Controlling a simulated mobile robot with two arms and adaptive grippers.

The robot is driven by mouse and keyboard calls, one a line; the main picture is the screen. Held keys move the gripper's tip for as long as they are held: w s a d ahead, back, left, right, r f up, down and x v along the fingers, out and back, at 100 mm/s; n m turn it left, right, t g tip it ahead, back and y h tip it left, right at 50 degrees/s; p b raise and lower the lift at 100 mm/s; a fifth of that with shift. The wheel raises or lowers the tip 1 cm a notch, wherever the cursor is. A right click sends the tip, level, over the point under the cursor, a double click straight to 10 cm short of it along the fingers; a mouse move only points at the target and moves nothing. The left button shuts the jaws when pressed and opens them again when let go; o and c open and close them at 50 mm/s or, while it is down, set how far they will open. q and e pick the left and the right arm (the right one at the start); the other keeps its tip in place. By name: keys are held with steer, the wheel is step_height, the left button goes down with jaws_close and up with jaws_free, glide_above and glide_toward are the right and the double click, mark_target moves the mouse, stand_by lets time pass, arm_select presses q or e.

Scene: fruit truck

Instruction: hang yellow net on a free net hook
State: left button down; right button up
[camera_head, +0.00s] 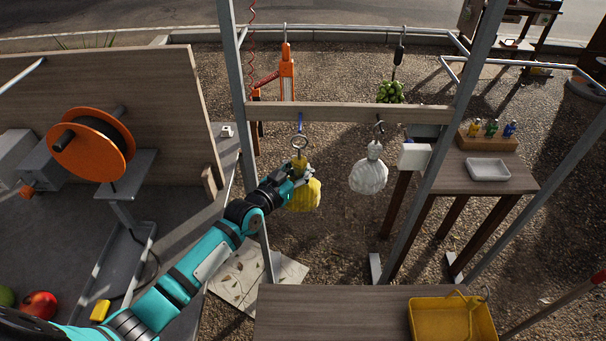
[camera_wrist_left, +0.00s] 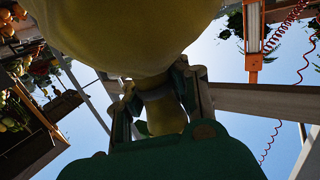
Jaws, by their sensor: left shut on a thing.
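The yellow net (camera_head: 305,194) is a full, rounded bag with a narrow neck, just below the wooden beam (camera_head: 350,112). My left gripper (camera_head: 300,172) is shut on its neck. In the left wrist view the net's yellow body (camera_wrist_left: 120,30) fills the upper part, and the gripper (camera_wrist_left: 160,100) closes around the neck. A hook with a blue part (camera_head: 300,138) hangs from the beam directly above the net; whether the net's ring is on it I cannot tell. A white net (camera_head: 369,174) hangs from another hook (camera_head: 379,127) to the right. My right gripper is not in view.
An orange tool (camera_head: 287,75) hangs behind the beam, and a green bunch (camera_head: 390,91) hangs further right. Metal posts (camera_head: 238,90) flank the beam. A yellow crate (camera_head: 452,318) stands on the front wooden table (camera_head: 330,312). A side table (camera_head: 475,178) holds small bottles.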

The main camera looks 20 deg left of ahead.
arm_select(q)
steer(key=w+a+f+b, duration=0.1)
steer(key=w+a+b, duration=0.1)
steer(key=w+b, duration=0.6)
stand_by(0.9)
steer(key=shift+a, duration=0.1)
stand_by(0.5)
steer(key=c, duration=1.1)
jaws_free()
steer(key=shift+s+f, duration=0.1)
